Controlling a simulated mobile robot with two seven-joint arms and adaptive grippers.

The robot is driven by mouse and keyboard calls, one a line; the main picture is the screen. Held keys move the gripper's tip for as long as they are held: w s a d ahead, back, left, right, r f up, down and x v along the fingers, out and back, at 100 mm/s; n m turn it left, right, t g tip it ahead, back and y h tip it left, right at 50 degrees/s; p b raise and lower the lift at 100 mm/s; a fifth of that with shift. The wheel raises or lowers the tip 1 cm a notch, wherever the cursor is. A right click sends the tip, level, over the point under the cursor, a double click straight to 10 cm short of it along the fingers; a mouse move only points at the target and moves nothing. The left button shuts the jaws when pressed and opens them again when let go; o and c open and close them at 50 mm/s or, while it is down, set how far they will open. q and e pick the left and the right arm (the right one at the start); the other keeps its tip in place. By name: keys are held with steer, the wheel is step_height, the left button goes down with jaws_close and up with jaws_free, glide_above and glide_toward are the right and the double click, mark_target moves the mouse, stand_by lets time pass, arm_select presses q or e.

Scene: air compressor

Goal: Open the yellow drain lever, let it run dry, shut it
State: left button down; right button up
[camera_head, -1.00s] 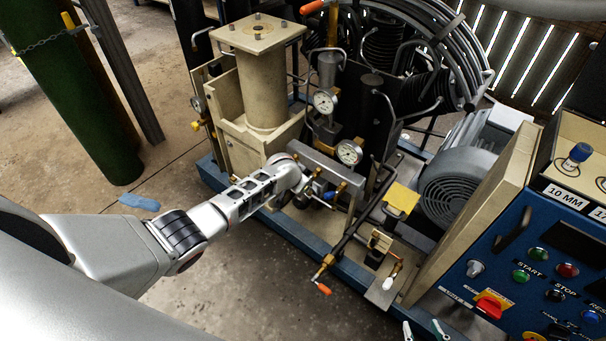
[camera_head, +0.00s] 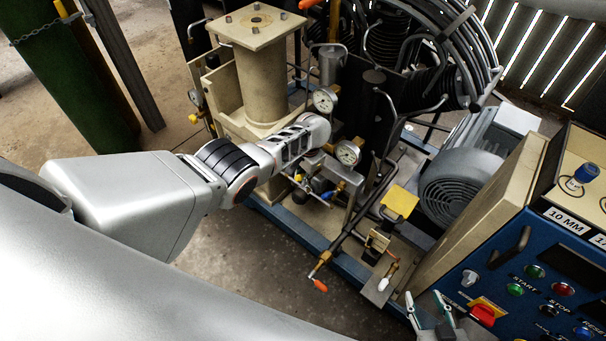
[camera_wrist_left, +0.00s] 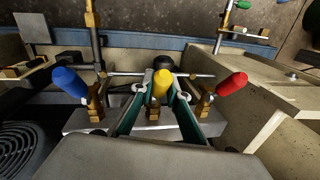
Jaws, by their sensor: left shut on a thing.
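The yellow drain lever (camera_wrist_left: 161,83) is in the middle of the left wrist view, between a blue lever (camera_wrist_left: 70,82) on the left and a red lever (camera_wrist_left: 232,84) on the right. My left gripper (camera_wrist_left: 161,92) has its two fingers on either side of the yellow lever and is shut on it. In the head view my left wrist hides most of this gripper and the lever row; the blue lever (camera_head: 327,195) shows just below it. My right gripper (camera_head: 427,302) is at the bottom edge, empty, with its fingertips apart.
A pipe with an orange-handled valve (camera_head: 320,285) sticks out in front. The blue control panel (camera_head: 540,270) is at the right, near my right gripper. The concrete floor at the front left is clear.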

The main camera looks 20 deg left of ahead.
mark_target(303, 175)
arm_select(q)
steer(key=shift+s+f, duration=0.1)
steer(key=shift+s, duration=0.05)
stand_by(0.5)
steer(key=c, duration=1.9)
jaws_free()
steer(key=shift+w, duration=0.2)
steer(key=shift+d+r, duration=0.15)
steer(key=shift+r, duration=0.15)
steer(key=shift+d+r, duration=0.15)
steer(key=shift+r, duration=1.2)
steer(key=r, duration=0.3)
steer(key=d+r, duration=0.1)
steer(key=r, duration=0.4)
steer(key=shift+s+d+r, duration=0.15)
steer(key=shift+s+r, duration=0.1)
steer(key=shift+r, duration=0.15)
